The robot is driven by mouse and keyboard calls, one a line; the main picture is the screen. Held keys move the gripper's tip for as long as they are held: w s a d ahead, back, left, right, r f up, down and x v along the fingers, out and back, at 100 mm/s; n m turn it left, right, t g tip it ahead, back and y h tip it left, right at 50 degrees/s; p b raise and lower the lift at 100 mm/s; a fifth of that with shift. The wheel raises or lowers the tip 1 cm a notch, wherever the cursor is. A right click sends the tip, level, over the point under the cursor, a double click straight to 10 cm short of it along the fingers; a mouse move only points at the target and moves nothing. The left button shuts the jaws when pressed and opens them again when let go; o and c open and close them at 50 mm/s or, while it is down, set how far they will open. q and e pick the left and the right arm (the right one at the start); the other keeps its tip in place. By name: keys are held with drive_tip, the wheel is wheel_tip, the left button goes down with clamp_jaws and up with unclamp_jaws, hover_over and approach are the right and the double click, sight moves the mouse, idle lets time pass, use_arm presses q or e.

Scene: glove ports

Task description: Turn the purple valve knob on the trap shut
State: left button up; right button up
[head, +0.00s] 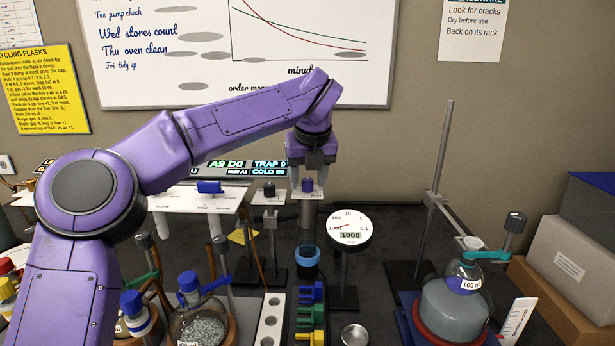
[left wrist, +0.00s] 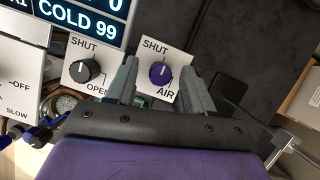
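The purple valve knob (head: 308,184) sits on a small white plate above the trap, a glass tube with a blue collar (head: 307,257). In the left wrist view the knob (left wrist: 160,73) shows a white pointer line; its plate reads SHUT at upper left and AIR at lower right. The line looks roughly upright in that picture. My left gripper (head: 311,168) is just above the knob, pointing down. Its fingers are open, one on each side of the knob, with gaps showing in the left wrist view (left wrist: 161,88). My right gripper is not in view.
A black knob (left wrist: 87,71) marked SHUT and OPEN stands close to the left. A round gauge (head: 349,227) reading 1000 is at the front right of the trap. The display (head: 247,168) reads TRAP 0 and COLD 99. A metal stand (head: 439,160) rises at right.

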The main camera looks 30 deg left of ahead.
use_arm(q)
drive_tip(key=p+v, duration=0.1)
drive_tip(key=v, duration=0.9)
drive_tip(key=shift+r, duration=0.3)
drive_tip(key=shift+s, duration=0.1)
